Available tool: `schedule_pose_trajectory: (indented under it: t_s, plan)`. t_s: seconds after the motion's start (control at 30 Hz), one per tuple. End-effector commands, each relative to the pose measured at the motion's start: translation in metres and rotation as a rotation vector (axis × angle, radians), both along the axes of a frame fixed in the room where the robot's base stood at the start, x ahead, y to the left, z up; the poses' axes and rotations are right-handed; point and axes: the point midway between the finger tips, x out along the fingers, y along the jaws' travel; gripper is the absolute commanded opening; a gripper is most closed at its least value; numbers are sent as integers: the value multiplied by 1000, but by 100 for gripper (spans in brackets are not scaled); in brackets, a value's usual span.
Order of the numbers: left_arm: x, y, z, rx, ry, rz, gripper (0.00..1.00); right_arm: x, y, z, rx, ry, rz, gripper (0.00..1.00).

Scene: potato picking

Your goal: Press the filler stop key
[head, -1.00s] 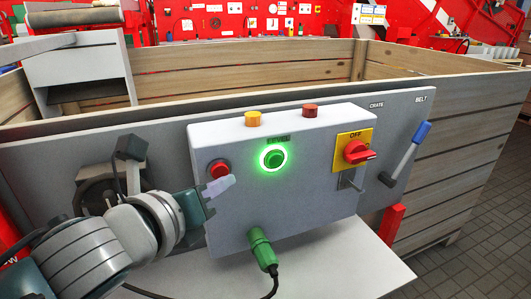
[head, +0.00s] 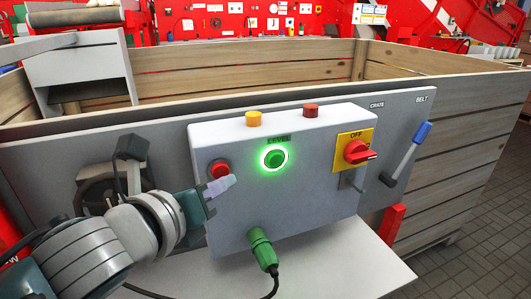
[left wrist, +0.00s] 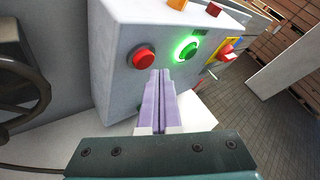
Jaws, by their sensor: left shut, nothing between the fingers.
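A grey control box (head: 300,215) carries a red round key (head: 219,169) at its left and a green key (head: 275,158) with a lit green ring under a small label. In the left wrist view the red key (left wrist: 143,57) and the lit green key (left wrist: 188,49) both show. My left gripper (head: 231,181) is shut and empty, its pale fingertips just below and right of the red key in the head view. In the left wrist view the shut fingers (left wrist: 159,74) point at the box, just under the red key. Whether they touch the box I cannot tell. My right gripper is not in view.
A red rotary switch (head: 357,152) on a yellow plate and a blue-handled lever (head: 405,152) are to the right. Amber (head: 253,119) and red (head: 310,111) lamps top the box. A green plug (head: 262,249) with a cable hangs below. A wooden crate (head: 460,170) stands behind.

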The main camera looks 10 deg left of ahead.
Motion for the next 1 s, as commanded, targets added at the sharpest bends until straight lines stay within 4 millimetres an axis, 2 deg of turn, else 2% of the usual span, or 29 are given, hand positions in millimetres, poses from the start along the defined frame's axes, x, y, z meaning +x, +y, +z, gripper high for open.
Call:
schedule_pose_trajectory:
  t_s: [0.6, 1.0]
  plan:
    - [0, 0, 0, 0, 0, 0, 0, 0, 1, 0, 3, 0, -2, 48]
    - [7, 5, 0, 0, 0, -1, 0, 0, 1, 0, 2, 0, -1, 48]
